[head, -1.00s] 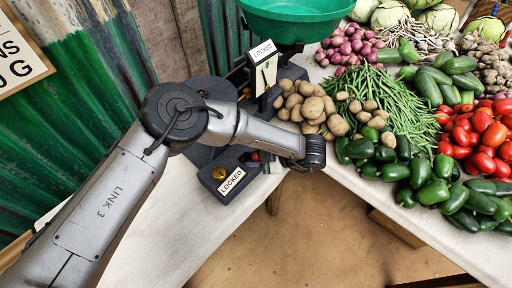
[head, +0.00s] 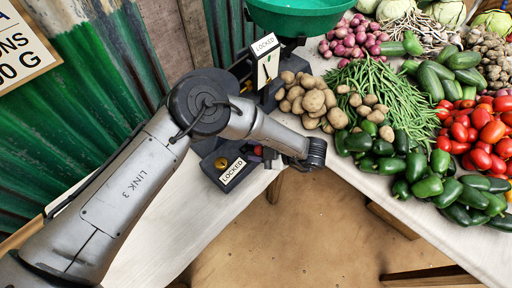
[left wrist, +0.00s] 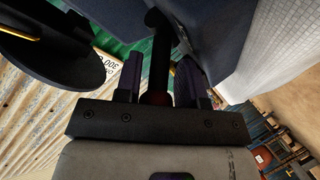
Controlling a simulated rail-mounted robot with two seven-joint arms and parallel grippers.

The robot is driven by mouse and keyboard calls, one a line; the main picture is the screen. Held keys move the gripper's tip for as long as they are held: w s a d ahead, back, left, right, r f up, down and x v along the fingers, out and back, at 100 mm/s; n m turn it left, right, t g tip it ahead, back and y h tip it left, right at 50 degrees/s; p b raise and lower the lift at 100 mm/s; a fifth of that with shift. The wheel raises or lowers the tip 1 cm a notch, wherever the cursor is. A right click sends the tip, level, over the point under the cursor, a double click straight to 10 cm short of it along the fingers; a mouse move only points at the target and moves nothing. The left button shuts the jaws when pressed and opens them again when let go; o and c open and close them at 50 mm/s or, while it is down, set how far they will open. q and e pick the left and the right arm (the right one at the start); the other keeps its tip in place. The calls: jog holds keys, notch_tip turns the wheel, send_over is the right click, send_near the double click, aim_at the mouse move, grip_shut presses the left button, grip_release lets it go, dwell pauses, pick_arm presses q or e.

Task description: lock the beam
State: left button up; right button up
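The balance has a dark base (head: 245,178) with a white LOCKED label (head: 232,171) and a brass knob (head: 221,162) on its front. A second LOCKED sign (head: 265,45) tops its upright post, below the green pan (head: 300,18). A small red tip (head: 258,150) shows beside the base, partly behind my arm. In the left wrist view, my left gripper (left wrist: 160,82) has its two fingers apart, on either side of a dark rod (left wrist: 159,60) with a reddish end. A gap shows beside the rod, so the fingers do not look closed on it. My right gripper is out of view.
Potatoes (head: 310,100) lie close right of the balance. Green beans (head: 385,90), green peppers (head: 425,185) and tomatoes (head: 485,130) lie further right. A green corrugated wall (head: 85,85) stands at the left. The pale tabletop (head: 165,225) in front is mostly clear.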

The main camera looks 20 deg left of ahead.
pick_arm(q)
jog(key=shift+o, duration=1.1)
jog(key=shift+w, duration=0.1)
